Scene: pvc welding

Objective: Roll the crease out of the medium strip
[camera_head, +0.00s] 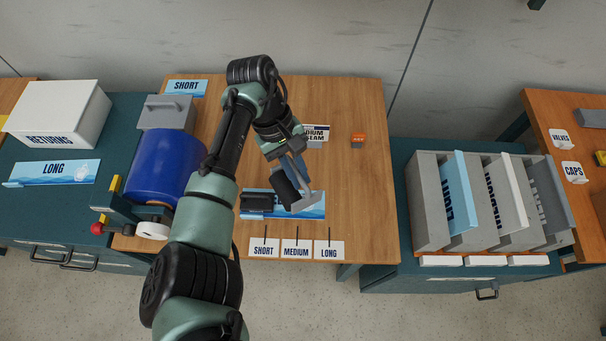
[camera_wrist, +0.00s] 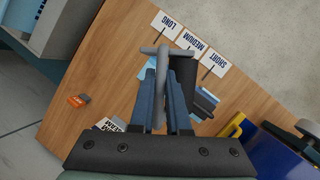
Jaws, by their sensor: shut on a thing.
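The blue printed strip (camera_head: 314,212) lies on the wooden table under my gripper; most of its lettering and any crease are hidden. Parts of it show in the wrist view (camera_wrist: 146,69). A dark block (camera_head: 257,202) sits on its left end. My gripper (camera_head: 294,168) is shut on the grey handle (camera_wrist: 160,88) of a roller tool with a black cylinder (camera_head: 284,189). The fingers (camera_wrist: 163,100) stand on both sides of the handle. The roller is over the strip's middle; I cannot tell whether it touches.
White cards SHORT (camera_head: 263,249), MEDIUM (camera_head: 296,250) and LONG (camera_head: 329,250) lie along the table's front edge. A small orange block (camera_head: 358,140) and a white seam card (camera_head: 316,133) lie behind. The table's right side is clear.

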